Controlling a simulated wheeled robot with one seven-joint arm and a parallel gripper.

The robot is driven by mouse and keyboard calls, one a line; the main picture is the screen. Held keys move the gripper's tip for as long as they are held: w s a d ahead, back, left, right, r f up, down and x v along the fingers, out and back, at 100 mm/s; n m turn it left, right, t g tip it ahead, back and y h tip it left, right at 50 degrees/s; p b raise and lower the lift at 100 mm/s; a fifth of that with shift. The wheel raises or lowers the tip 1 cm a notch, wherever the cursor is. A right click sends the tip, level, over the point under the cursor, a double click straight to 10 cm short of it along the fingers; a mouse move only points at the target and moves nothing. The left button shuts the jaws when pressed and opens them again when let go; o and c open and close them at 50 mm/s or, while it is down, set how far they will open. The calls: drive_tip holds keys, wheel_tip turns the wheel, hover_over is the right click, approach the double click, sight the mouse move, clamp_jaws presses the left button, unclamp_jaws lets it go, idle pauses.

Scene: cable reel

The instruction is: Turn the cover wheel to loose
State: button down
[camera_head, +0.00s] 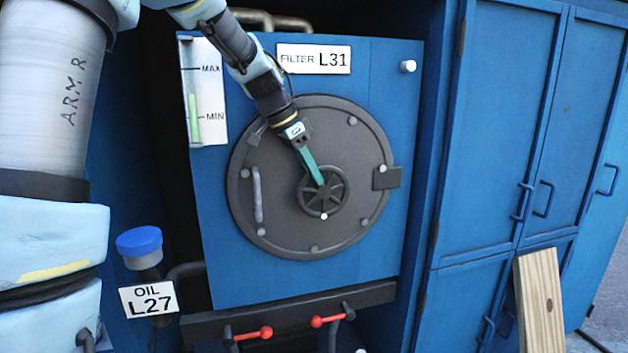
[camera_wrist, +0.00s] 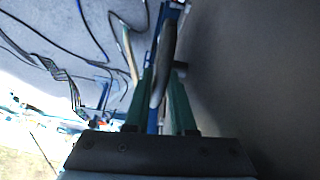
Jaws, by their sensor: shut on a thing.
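The cover wheel (camera_head: 334,203) is a small dark spoked handwheel in the middle of the round grey filter cover (camera_head: 290,222). A white dot sits at the lower part of its rim. My gripper (camera_head: 319,182) reaches in from the upper left, with its green fingers at the wheel's upper part. In the wrist view, the fingers (camera_wrist: 163,85) stand close on either side of a grey bar-like part, which is the wheel's rim. My gripper is shut on the wheel. The fingers hide part of the wheel's upper left.
The blue panel bears a FILTER L31 label (camera_head: 313,59) and a level gauge (camera_head: 204,92). The cover has a grey handle (camera_head: 257,194) and a side latch (camera_head: 386,178). Red-knobbed levers (camera_head: 266,332) are below. A blue-capped oil filler (camera_head: 140,242) is lower left; a wooden plank (camera_head: 540,305) leans lower right.

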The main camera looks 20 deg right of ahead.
drive_tip(key=shift+a+h, duration=0.1)
drive_tip(key=shift+h, duration=0.2)
drive_tip(key=c, duration=0.9)
unclamp_jaws()
drive_tip(key=b+v, duration=0.2)
drive_tip(key=v, duration=0.8)
drive_tip(key=shift+w+a+r, duration=0.1)
drive_tip(key=shift+a+r, duration=0.1)
drive_tip(key=shift+r, duration=0.15)
